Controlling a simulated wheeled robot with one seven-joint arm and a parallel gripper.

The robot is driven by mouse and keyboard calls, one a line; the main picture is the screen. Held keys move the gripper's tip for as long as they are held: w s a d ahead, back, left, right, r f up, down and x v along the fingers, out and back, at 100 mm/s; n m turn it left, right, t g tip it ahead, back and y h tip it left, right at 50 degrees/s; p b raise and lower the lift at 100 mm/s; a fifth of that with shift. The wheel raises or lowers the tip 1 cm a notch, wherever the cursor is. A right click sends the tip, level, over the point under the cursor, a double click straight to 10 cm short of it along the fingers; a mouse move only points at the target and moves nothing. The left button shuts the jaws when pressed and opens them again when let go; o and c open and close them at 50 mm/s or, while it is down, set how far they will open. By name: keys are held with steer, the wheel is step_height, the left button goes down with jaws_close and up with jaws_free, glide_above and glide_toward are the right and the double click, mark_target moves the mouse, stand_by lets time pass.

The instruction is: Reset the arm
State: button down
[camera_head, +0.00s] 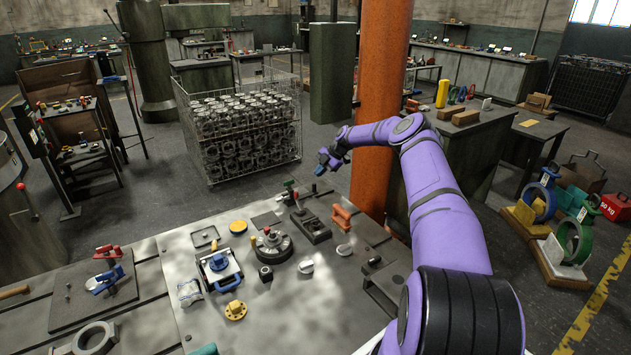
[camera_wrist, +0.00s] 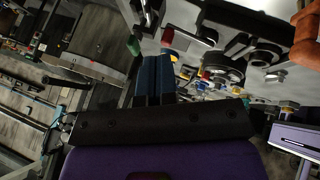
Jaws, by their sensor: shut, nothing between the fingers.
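My purple arm reaches forward from the lower right in the head view, past the orange column. My gripper (camera_head: 321,165) is at its end, above and beyond the far edge of the workbench (camera_head: 185,244). In the wrist view the two blue fingers of my gripper (camera_wrist: 155,62) lie side by side, shut, with nothing between them. The wrist view is tilted, and the bench with its parts shows beyond the fingers.
An orange column (camera_head: 380,70) stands right behind my forearm. A wire crate of castings (camera_head: 244,128) stands on the floor to the left.

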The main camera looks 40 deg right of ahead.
steer(key=shift+d+r, duration=0.25)
steer(key=shift+r, duration=0.1)
stand_by(0.4)
